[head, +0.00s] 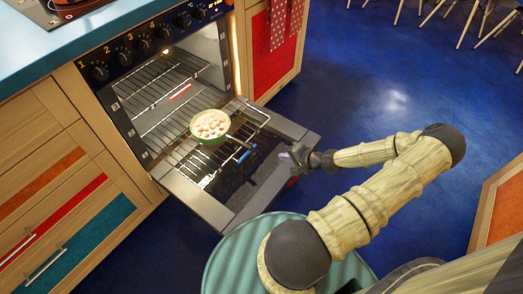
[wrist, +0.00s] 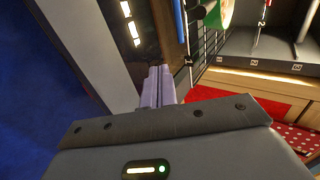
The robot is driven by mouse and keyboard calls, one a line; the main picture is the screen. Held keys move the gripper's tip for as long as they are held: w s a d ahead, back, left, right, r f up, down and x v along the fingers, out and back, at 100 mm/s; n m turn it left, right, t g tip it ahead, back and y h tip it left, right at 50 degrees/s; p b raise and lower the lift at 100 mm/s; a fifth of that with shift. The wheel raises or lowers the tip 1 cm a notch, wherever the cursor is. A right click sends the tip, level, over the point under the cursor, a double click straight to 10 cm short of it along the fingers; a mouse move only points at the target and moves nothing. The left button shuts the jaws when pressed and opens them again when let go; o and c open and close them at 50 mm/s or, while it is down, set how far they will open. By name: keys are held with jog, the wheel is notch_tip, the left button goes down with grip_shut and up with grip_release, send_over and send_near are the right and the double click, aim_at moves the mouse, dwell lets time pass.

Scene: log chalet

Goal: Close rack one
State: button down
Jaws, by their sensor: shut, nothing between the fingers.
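The oven (head: 165,85) stands with its door (head: 235,205) folded down open. A wire rack (head: 187,158) is pulled out over the door. Another wire rack (head: 160,75) lies farther inside. I cannot tell for certain which is rack one. My gripper (head: 284,156) is shut and empty, near the door's outer edge, apart from the pan handle. In the wrist view, its closed fingers (wrist: 158,84) point toward the door and rack wires (wrist: 205,40).
Wooden drawers (head: 60,190) flank the oven on the left, under a blue counter (head: 60,40). A red cabinet panel (head: 270,60) with hanging towels (head: 285,20) is on the right. Blue floor (head: 390,90) beyond the door is open. A ribbed green round surface (head: 232,255) is below my arm.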

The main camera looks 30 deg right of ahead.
jog(key=b+x, duration=0.3)
jog(key=x, duration=0.6)
jog(key=shift+w+a+f+b, duration=0.1)
jog(key=shift+a+f+b, duration=0.05)
jog(key=shift+f+b, duration=0.15)
jog(key=shift+w+a+r+b, duration=0.15)
jog(key=shift+w+r+b, duration=0.1)
jog(key=shift+w, duration=0.35)
jog(key=shift+w+a+r+b, duration=0.2)
jog(key=shift+w, duration=0.35)
jog(key=shift+w+a+r, duration=0.2)
jog(key=shift+w+r, duration=0.05)
jog(key=shift+w, duration=0.3)
